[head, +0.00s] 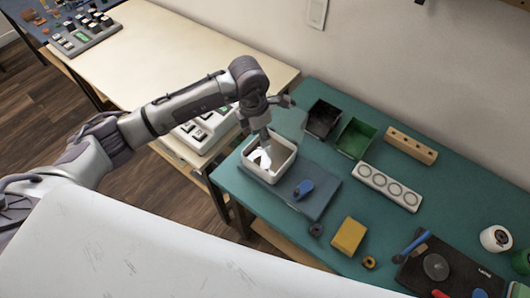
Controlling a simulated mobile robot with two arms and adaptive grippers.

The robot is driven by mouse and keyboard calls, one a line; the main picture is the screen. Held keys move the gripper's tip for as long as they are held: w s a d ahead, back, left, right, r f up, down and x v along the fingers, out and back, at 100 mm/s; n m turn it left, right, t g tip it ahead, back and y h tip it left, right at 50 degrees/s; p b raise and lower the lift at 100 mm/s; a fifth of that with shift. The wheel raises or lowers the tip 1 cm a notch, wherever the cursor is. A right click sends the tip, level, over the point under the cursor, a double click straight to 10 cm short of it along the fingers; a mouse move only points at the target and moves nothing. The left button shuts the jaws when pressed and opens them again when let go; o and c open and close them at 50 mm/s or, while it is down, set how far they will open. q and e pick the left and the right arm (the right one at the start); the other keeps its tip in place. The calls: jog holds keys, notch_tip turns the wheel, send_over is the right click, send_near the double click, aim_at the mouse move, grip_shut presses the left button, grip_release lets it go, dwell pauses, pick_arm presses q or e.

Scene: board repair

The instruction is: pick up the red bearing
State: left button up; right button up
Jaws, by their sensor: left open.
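I cannot make out a red bearing in the head view. A white square tray (286,168) stands on a blue-grey mat (318,205) at the table's left. My left gripper (264,144) points down over this tray, its fingers at or inside the rim. It is open. Pale, shiny shapes show in the tray below it, too small to name. My right gripper is out of view.
A black bin (322,119), a green bin (356,138) and a wooden block with holes (410,146) stand along the back. A white block with several round recesses (388,186), a blue item (304,188), a yellow block (348,236) and a white roll (495,239) lie around.

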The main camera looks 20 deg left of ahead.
aim_at(265, 153)
pick_arm(q)
jog(key=f, duration=0.3)
jog(key=shift+w+d+f, duration=0.15)
jog(key=shift+d+f, duration=0.05)
jog(key=shift+f, duration=0.05)
jog(key=shift+d+f+p, duration=0.1)
jog(key=shift+f+p, duration=0.45)
jog(key=f, duration=0.3)
jog(key=f+p, duration=0.1)
jog(key=shift+w+d+f, duration=0.15)
jog(key=shift+w+d, duration=0.05)
jog(key=shift+d, duration=0.05)
jog(key=c, duration=0.7)
notch_tip(265, 153, up, 10)
jog(key=shift+r+b, duration=0.1)
jog(key=shift+b, duration=0.9)
jog(key=shift+c, duration=0.2)
jog(key=o, duration=0.5)
jog(key=c, duration=0.4)
jog(key=shift+o, duration=0.2)
